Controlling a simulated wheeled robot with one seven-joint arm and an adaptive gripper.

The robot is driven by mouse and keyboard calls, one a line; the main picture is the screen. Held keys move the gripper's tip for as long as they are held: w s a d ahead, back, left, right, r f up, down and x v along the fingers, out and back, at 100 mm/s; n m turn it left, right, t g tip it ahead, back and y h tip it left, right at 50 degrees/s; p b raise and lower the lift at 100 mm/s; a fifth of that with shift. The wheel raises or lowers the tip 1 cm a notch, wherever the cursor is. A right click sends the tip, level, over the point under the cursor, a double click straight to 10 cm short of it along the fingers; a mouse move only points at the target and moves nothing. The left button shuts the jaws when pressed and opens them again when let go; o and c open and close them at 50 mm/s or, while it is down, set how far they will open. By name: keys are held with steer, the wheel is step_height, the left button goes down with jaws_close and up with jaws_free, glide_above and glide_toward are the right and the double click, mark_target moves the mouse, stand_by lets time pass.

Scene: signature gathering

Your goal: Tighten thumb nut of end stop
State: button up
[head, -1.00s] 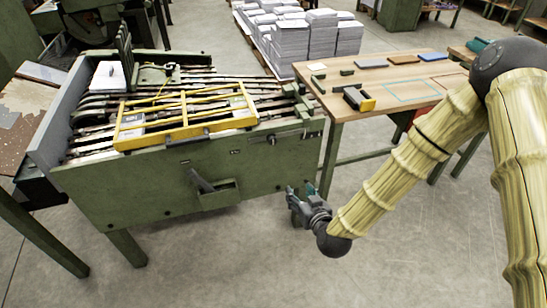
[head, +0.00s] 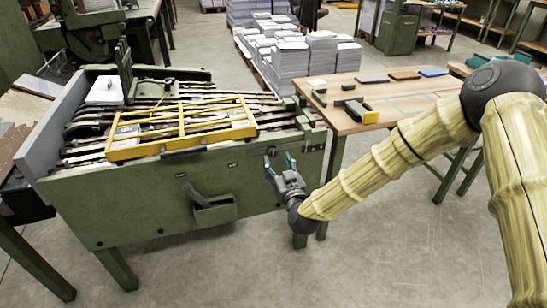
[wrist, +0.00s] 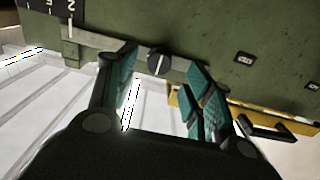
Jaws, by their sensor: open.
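A round black knob (wrist: 158,62) with a white line sits on a grey metal bar (wrist: 95,43) along the green machine's side in the wrist view. It looks like the thumb nut, but I cannot be sure. My gripper (wrist: 161,66) is open, its teal-padded fingers on either side of the knob's position in the picture. Contact cannot be told. In the head view my gripper (head: 280,162) is at the upper right of the green machine's front panel (head: 140,205); the knob cannot be made out there.
A yellow frame (head: 182,147) lies on the machine's top. A lever and pocket (head: 212,208) stick out from the front panel, left of my gripper. A wooden table (head: 350,122) with blocks stands to the right. A numbered scale (wrist: 60,8) shows in the wrist view.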

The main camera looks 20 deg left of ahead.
mark_target(273, 155)
steer(key=shift+x, duration=2.25)
steer(key=shift+c, duration=0.3)
steer(key=c, duration=1)
